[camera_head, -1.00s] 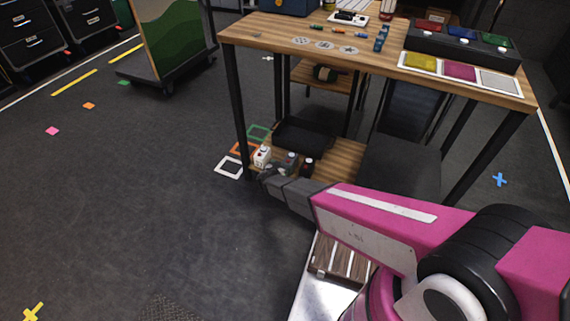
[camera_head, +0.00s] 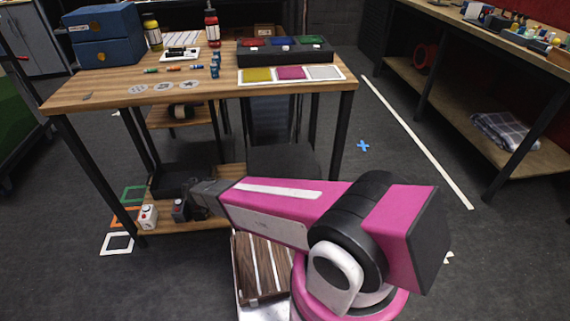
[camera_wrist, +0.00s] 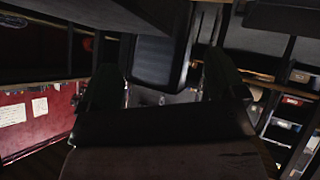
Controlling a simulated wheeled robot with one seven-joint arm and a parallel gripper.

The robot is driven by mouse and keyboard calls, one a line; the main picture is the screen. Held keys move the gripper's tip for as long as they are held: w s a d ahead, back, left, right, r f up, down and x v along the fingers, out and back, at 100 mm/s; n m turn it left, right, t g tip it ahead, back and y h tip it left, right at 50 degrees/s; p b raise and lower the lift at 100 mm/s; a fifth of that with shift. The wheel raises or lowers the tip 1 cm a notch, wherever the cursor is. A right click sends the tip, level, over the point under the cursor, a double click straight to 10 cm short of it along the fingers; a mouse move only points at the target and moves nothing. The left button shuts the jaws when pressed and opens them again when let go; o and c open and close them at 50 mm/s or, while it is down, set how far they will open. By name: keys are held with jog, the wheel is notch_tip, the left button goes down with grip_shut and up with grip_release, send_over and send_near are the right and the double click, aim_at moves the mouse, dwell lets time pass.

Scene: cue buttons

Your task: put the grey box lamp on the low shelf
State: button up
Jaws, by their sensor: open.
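The low shelf (camera_head: 190,227) is the wooden board under the table. A white box lamp (camera_head: 148,216) stands upright near its front left corner. A dark grey box with a red spot, apparently the grey box lamp (camera_head: 180,209), stands just right of it. My gripper (camera_head: 198,200) is low over the shelf, just right of this grey box. Whether they touch is unclear. In the wrist view my open gripper (camera_wrist: 163,72) has its fingers spread. A dark grey panel shows between or beyond them, too dim to identify. A third small dark box seen earlier is not visible now.
A black tray (camera_head: 180,178) lies on the shelf behind the lamps. A dark chair (camera_head: 283,160) stands right of my gripper. The table's front left leg (camera_head: 95,175) stands beside the shelf. Coloured button panels (camera_head: 290,74) are on the tabletop (camera_head: 115,85). Open floor lies to the right.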

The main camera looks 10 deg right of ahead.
jog(key=s+d+r+n+g+y, duration=0.1)
jog(key=s+d+r, duration=0.3)
jog(key=d, duration=0.6)
jog(key=s+d+r+g+y, duration=0.3)
jog(key=s+d+r+g, duration=0.1)
jog(key=d+r, duration=0.4)
jog(key=s+d+r+n+g+y, duration=0.1)
jog(key=s+d+r+g+y, duration=0.1)
jog(key=d+r, duration=0.4)
jog(key=s+d+g, duration=0.1)
jog(key=d, duration=0.4)
jog(key=shift+s+d+r+n, duration=0.3)
jog(key=shift+s+d+r, duration=0.05)
jog(key=shift+s, duration=0.05)
